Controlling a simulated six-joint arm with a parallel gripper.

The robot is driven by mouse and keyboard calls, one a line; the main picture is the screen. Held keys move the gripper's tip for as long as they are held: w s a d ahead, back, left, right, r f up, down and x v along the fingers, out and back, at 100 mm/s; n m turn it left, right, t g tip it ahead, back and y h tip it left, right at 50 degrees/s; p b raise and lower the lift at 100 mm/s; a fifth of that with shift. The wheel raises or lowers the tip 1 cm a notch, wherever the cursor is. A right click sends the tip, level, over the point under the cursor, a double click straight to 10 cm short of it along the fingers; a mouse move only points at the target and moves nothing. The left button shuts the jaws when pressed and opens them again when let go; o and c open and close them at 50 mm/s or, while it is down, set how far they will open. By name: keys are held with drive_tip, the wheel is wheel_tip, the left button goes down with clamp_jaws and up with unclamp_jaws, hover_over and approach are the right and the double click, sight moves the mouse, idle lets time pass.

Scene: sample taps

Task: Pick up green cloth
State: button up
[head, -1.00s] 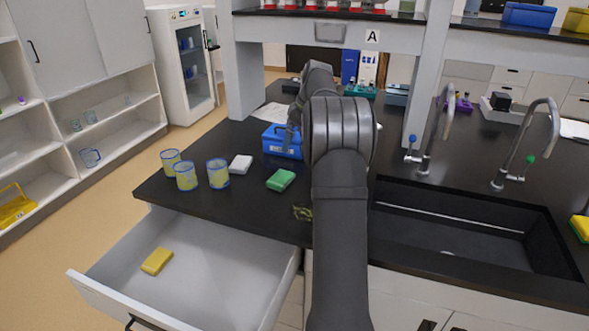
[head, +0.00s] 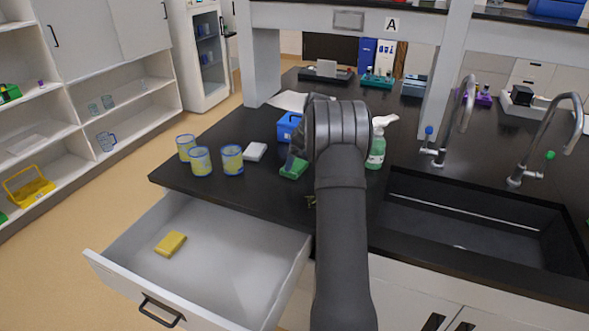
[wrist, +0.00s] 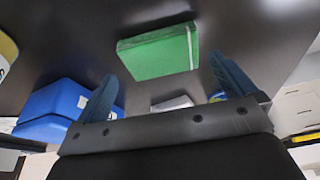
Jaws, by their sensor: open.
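The green cloth (head: 293,169) is a folded block lying on the black bench top, left of my arm and partly covered by my gripper in the head view. In the wrist view the green cloth (wrist: 158,53) lies ahead of and between the two blue fingers, apart from them. My gripper (wrist: 168,78) is open and empty, with its fingers spread wider than the cloth. In the head view my gripper (head: 297,155) is just above the cloth, its fingertips hard to make out.
A white block (head: 255,151) and several yellow-blue cups (head: 232,160) stand left of the cloth. A blue box (head: 288,126) is behind it. A green spray bottle (head: 376,150) stands right of my arm, near the sink (head: 470,215). An open drawer (head: 215,270) holds a yellow sponge (head: 171,243).

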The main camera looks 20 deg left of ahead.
sight(295, 166)
drive_tip(key=x, duration=0.3)
drive_tip(key=shift+s+a+f, duration=0.1)
drive_tip(key=shift+f, duration=0.15)
drive_tip(key=c, duration=0.7)
drive_tip(key=shift+r, duration=0.1)
